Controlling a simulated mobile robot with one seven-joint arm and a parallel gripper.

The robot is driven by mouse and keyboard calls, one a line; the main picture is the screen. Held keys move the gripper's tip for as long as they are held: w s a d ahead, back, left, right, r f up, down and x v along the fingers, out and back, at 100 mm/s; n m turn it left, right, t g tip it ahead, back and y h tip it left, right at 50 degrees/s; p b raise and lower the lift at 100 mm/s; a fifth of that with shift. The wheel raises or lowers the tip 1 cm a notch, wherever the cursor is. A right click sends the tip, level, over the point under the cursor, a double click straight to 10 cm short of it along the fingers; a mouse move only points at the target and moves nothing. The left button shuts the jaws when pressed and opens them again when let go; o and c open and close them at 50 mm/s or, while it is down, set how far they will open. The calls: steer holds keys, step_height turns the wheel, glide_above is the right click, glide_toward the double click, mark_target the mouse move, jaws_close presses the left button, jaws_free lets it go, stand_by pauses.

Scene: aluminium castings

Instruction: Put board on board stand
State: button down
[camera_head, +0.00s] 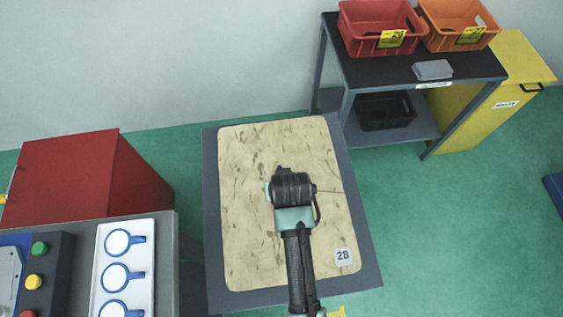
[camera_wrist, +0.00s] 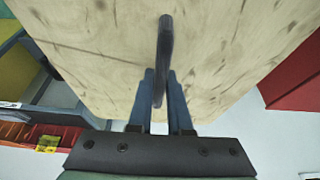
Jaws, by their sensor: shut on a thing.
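A large pale wooden panel (camera_head: 250,240) with brown marks and a "28" label lies over a dark grey surface (camera_head: 355,210) in the head view. It also fills much of the wrist view (camera_wrist: 240,60). My gripper (camera_head: 288,178) is over the middle of the panel, and my arm hides part of it. In the wrist view my gripper (camera_wrist: 161,98) is shut on a slim dark grey bar (camera_wrist: 165,45) that reaches past the fingers across the panel. I cannot tell whether the bar is fixed to the panel. No separate stand can be made out with certainty.
A red box (camera_head: 75,170) and a grey bench with a white tray (camera_head: 140,265) are at the left. At upper right a dark table (camera_head: 370,70) carries red and orange crates, beside a yellow cabinet (camera_head: 495,100).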

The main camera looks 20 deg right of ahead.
steer(key=shift+w+f, duration=0.1)
steer(key=shift+f, duration=1.55)
steer(key=shift+f, duration=0.2)
steer(key=c, duration=0.8)
jaws_free()
steer(key=shift+a, duration=0.1)
steer(key=shift+c, duration=0.2)
steer(key=shift+r, duration=0.1)
steer(key=p+v, duration=0.1)
steer(key=v, duration=1.1)
